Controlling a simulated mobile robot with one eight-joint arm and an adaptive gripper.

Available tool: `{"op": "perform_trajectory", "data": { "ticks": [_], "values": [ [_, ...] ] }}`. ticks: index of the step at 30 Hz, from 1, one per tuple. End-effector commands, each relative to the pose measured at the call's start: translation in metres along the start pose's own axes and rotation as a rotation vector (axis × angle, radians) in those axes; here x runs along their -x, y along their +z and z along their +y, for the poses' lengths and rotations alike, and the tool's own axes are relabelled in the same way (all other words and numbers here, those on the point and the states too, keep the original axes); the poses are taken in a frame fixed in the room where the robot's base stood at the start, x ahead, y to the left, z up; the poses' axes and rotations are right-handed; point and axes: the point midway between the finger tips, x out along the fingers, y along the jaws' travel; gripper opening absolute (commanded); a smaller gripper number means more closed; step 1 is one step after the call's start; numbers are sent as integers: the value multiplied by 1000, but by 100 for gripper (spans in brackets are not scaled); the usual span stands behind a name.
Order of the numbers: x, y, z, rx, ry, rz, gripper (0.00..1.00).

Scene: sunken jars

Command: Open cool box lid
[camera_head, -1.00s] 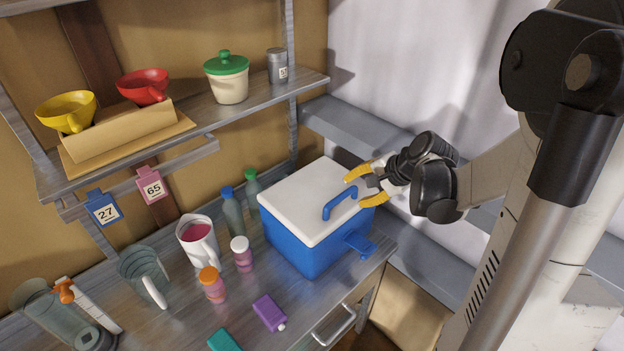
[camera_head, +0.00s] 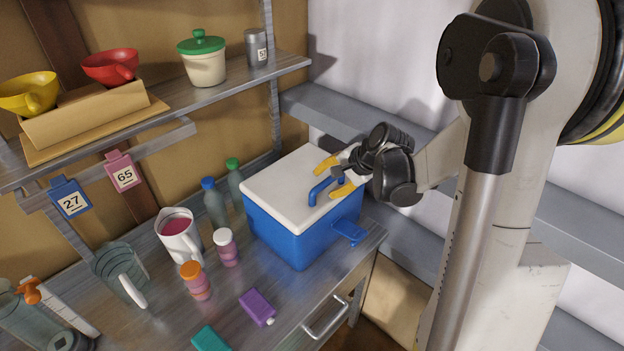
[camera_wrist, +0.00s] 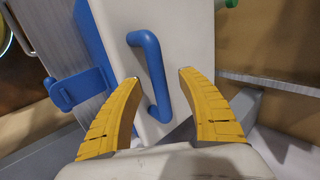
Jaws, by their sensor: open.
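The cool box (camera_head: 300,235) stands on the metal workbench, blue with a white lid (camera_head: 285,190) that lies shut. A blue handle (camera_head: 322,190) rises from the lid, and a blue latch (camera_head: 349,232) sticks out from the box's front side. My gripper (camera_head: 334,177) is open, its yellow fingers on either side of the handle. In the wrist view the handle (camera_wrist: 152,75) runs between the two open fingertips (camera_wrist: 159,76), and the latch (camera_wrist: 78,90) shows at the left. I cannot tell whether a finger touches the handle.
Two bottles (camera_head: 215,203) stand close behind the box at left. A pink-filled jug (camera_head: 178,238), small jars (camera_head: 226,248) and a purple pack (camera_head: 257,307) are on the bench. A shelf (camera_head: 190,100) with bowls and a green-lidded pot (camera_head: 203,62) hangs above.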

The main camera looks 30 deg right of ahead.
Motion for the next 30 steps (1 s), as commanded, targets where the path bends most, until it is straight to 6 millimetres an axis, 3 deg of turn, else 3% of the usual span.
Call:
{"op": "perform_trajectory", "data": {
  "ticks": [1,5,6,13,30],
  "values": [
    [0,0,0,0,0,0,42],
    [0,0,0,0,0,0,3],
    [0,0,0,0,0,0,0],
    [3,0,-5,0,5,-1,0],
    [28,0,-55,2,87,-1,0]
  ]
}}
